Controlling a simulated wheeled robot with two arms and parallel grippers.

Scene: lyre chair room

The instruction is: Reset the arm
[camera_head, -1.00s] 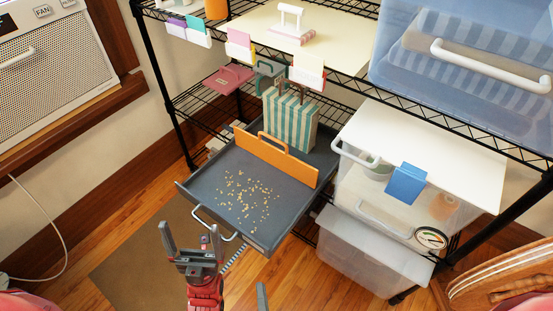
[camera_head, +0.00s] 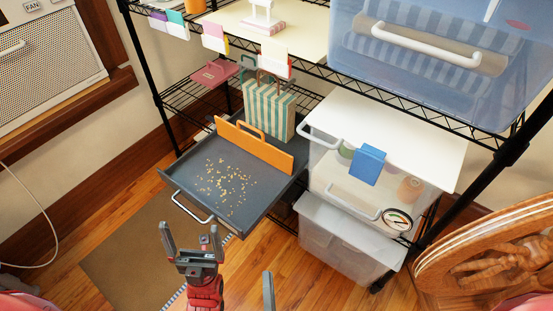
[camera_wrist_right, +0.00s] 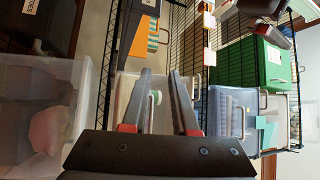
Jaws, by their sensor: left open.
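My left gripper (camera_head: 192,243) is in the lower middle of the head view, in front of the grey tray's near edge. Its two dark fingers are spread, with nothing between them. Of my right gripper, only a grey finger (camera_head: 268,291) shows at the bottom edge of the head view. In the right wrist view, the right gripper (camera_wrist_right: 161,74) has two fingers apart with an empty gap. It points towards a clear bin and wire shelving. Most of the right arm is hidden in the head view.
A grey tray (camera_head: 178,165) with scattered yellowish bits and an orange divider (camera_head: 255,147) juts from the wire rack. Clear bins (camera_head: 340,245) stand to the right. A carved wooden chair back (camera_head: 490,250) stands at the right.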

